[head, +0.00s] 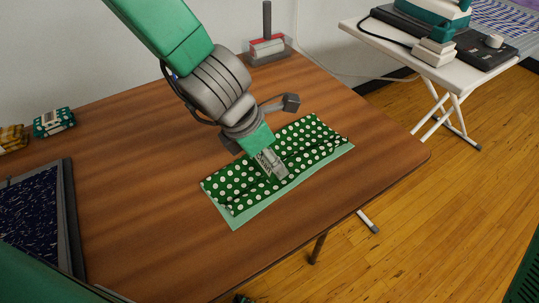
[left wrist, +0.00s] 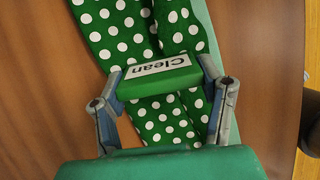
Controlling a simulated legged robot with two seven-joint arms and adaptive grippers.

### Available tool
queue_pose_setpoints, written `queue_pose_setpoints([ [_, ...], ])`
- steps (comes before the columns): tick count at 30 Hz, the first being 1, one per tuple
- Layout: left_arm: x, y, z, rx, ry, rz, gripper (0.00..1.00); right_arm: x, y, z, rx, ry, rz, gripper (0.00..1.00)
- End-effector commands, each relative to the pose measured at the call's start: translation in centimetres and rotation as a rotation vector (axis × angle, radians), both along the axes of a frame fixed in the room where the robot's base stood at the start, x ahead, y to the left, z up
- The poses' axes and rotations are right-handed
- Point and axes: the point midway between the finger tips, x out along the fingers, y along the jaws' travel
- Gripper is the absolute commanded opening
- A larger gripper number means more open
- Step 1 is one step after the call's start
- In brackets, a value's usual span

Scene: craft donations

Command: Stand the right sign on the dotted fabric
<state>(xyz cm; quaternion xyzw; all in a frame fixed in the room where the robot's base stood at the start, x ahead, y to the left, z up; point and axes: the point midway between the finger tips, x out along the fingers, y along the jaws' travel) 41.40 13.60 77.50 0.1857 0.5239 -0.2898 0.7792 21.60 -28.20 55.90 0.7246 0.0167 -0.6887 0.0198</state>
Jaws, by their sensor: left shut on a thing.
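The dotted fabric (head: 316,136), green with white dots, lies folded and wrinkled on a pale green sheet (head: 240,217) near the table's right side. It fills the middle of the left wrist view (left wrist: 115,35). My left gripper (head: 272,164) points down over the fabric's middle. In the left wrist view its fingers (left wrist: 162,78) are shut on a green sign (left wrist: 170,83) with a white label reading "Clean", upside down in that picture. I cannot tell whether the sign touches the fabric. My right gripper is not in view.
The brown wooden table (head: 150,180) is clear around the fabric. A dark blue speckled fabric in a grey tray (head: 68,215) lies at left. Green dotted (head: 53,122) and yellow (head: 12,138) bundles sit at the back left. A grey holder with a post (head: 267,48) stands at the back.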

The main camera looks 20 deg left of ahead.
Motion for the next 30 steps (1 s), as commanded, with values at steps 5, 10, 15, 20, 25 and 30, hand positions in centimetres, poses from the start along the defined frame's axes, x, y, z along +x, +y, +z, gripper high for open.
queue_pose_setpoints([
  [5, -0.2, 0.0, -0.5, 0.001, 0.007, 0.0, 0.82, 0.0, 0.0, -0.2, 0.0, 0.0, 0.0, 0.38],
  [10, -0.2, 0.0, -0.4, 0.001, 0.006, 0.0, 0.82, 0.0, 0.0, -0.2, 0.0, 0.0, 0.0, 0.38],
  [15, -0.2, 0.0, 0.3, 0.001, 0.004, -0.001, 0.82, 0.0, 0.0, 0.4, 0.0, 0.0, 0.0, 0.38],
  [20, -0.8, 0.6, 3.1, 0.001, 0.002, 0.0, 0.82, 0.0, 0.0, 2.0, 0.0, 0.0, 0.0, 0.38],
  [25, -1.9, 1.7, 6.9, -0.001, 0.002, 0.001, 0.82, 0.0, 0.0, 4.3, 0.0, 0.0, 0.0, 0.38],
  [30, -2.8, 2.5, 9.8, 0.001, 0.003, 0.0, 0.82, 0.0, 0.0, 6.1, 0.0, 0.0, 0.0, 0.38],
])
